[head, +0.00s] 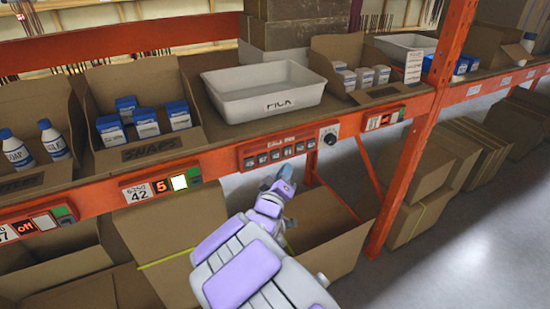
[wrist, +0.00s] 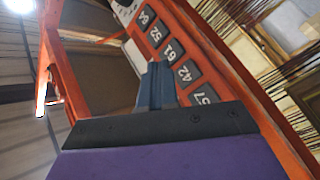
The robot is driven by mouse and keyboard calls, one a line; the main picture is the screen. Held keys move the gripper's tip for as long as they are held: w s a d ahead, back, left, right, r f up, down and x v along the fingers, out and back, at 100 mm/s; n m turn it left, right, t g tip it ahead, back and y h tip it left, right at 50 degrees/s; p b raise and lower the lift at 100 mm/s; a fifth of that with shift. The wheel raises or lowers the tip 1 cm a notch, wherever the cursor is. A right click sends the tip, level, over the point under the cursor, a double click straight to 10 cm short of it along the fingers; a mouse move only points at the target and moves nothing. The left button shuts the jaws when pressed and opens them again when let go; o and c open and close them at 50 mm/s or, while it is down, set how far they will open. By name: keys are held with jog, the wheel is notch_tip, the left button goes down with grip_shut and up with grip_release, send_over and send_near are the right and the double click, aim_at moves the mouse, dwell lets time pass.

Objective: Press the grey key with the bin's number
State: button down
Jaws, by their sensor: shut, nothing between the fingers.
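The red-orange key panel (head: 278,150) is on the rack's front beam, with a row of grey keys under a label too small to read surely. In the wrist view its keys show at a slant, including 52 (wrist: 156,37), 61 (wrist: 171,52), 42 (wrist: 187,73) and 57 (wrist: 205,96). The bin label 42 (head: 141,192) sits left of the panel, beside a lit red 5 and a bright white square, below the SNAPS box (head: 160,146). My gripper (head: 285,174) is shut and empty, just below the panel. In the wrist view its fingers (wrist: 156,70) point at the keys near 61 and 42; contact cannot be told.
A dark knob (head: 328,135) is at the panel's right end. A white PICK tray (head: 262,112) stands on the shelf above. A left bin display (head: 26,226) reads off. Cardboard boxes (head: 325,232) stand below, and an orange upright (head: 420,130) rises at right.

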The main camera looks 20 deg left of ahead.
jog(key=shift+s+d, duration=0.6)
jog(key=shift+d, duration=0.15)
jog(key=s+d+f+m+g+b, duration=0.1)
jog(key=s+d+f+m+g, duration=0.15)
jog(key=d+g, duration=0.45)
jog(key=s+d+f+m+g+b, duration=0.1)
jog(key=s+d+f+m+g, duration=0.2)
jog(key=d, duration=0.7)
jog(key=s+d+m+g, duration=0.1)
jog(key=s+d+g, duration=0.2)
jog(key=s+d, duration=0.3)
jog(key=s+d+m+g+h, duration=0.1)
jog(key=s+d+g, duration=0.3)
jog(key=s, duration=1.3)
jog(key=s+d+m+g+b, duration=0.1)
jog(key=s+d+m+g, duration=0.2)
jog(key=s+d, duration=0.5)
jog(key=s, duration=0.3)
jog(key=shift+s+d+r+g, duration=0.15)
jog(key=shift+s+r+g, duration=0.15)
jog(key=shift+s, duration=0.1)
